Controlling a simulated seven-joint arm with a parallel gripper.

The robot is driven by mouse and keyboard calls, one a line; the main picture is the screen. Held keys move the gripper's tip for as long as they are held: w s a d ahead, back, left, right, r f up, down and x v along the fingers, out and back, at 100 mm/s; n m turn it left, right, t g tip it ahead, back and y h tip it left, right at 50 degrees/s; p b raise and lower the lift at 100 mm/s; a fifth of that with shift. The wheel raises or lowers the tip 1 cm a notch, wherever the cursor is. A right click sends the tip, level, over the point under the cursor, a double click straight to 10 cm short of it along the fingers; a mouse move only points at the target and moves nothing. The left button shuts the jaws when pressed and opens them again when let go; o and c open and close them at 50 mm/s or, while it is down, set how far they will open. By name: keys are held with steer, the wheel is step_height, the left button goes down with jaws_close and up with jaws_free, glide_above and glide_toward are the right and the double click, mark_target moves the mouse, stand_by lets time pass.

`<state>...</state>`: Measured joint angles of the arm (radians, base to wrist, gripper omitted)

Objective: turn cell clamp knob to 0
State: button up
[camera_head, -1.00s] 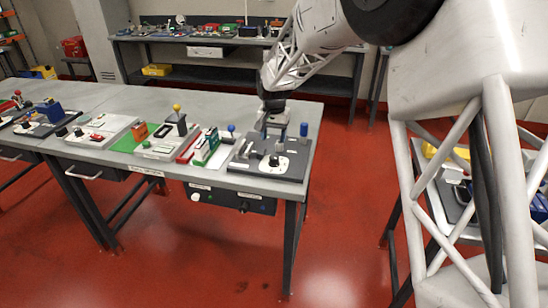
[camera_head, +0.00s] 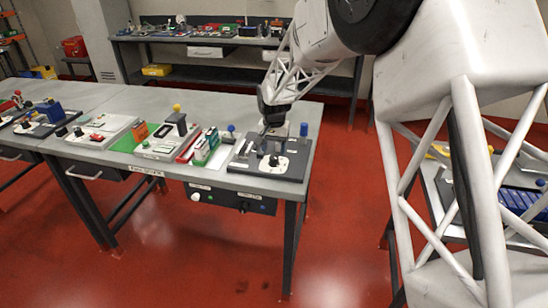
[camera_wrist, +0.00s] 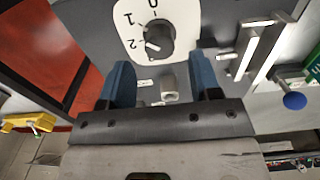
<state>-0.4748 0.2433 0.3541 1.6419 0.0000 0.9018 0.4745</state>
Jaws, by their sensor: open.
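The cell clamp knob is a dark round knob (camera_wrist: 158,37) on a white dial plate (camera_wrist: 180,18) marked 0, 1 and 2. Its white pointer mark faces the lower left, near the 2. In the head view the dial plate (camera_head: 265,167) sits on the front of a dark panel at the right end of the bench. My gripper (camera_wrist: 160,62) is open, with its two blue fingers apart and nothing between them at the knob. In the head view my gripper (camera_head: 272,130) is above the panel, behind the dial, its fingers partly hidden.
A metal handle bracket (camera_wrist: 262,45) stands right of the dial in the wrist view. A small grey block (camera_wrist: 169,80) lies below the knob. In the head view a blue upright post (camera_head: 304,129) stands right of my gripper, and green and red modules (camera_head: 206,147) sit left.

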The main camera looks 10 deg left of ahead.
mark_target(274, 157)
steer(key=shift+f, duration=0.35)
steer(key=shift+f, duration=0.1)
steer(key=shift+f, duration=1.6)
steer(key=c, duration=0.8)
